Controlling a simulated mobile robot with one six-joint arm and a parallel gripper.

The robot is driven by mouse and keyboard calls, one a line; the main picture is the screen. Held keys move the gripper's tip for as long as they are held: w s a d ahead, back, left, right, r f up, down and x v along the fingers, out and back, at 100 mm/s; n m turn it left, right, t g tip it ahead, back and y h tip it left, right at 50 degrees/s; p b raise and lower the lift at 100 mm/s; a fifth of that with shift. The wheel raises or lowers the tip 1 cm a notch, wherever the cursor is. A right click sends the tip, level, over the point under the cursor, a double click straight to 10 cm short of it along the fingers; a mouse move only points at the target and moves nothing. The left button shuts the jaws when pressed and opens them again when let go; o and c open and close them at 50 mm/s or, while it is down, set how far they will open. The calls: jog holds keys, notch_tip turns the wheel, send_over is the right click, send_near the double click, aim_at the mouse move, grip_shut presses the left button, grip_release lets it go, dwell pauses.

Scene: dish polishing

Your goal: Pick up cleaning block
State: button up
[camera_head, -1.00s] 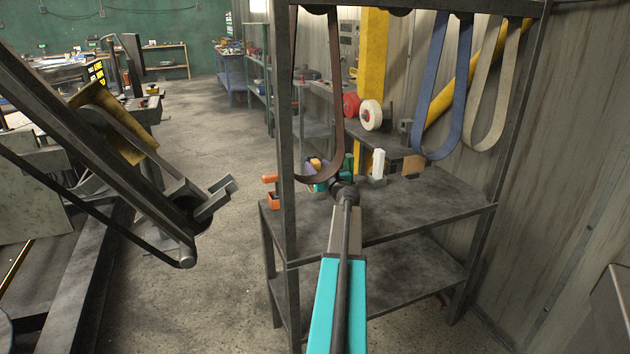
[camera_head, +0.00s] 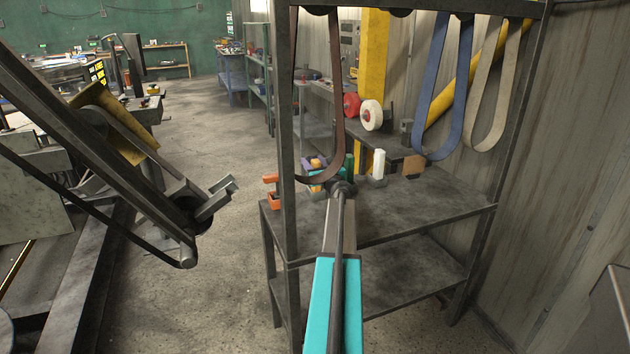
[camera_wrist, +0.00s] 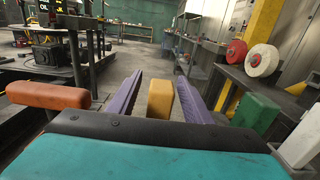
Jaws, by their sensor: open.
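The cleaning block appears to be the yellow-orange block (camera_wrist: 160,101), upright in the middle of the wrist view. My gripper (camera_wrist: 161,80) is open, with one purple finger on each side of this block. Gaps show between the block and both fingers, and nothing is held. In the head view the yellow block (camera_head: 317,163) shows small at the back left of the metal table. My gripper is there too, partly hidden behind my arm and a hanging brown belt. The block's base is hidden in the wrist view.
An orange block (camera_wrist: 47,95) stands left of my gripper; a green block (camera_wrist: 254,113) and a white block (camera_head: 379,163) stand to the right. A brown block (camera_head: 413,166) is further right. Belts and a frame post (camera_head: 285,150) hang or stand close by. The table's front (camera_head: 400,210) is clear.

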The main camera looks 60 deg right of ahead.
jog(key=shift+x, duration=1)
jog(key=c, duration=1)
jog(key=shift+c, duration=0.2)
jog(key=shift+r, duration=0.15)
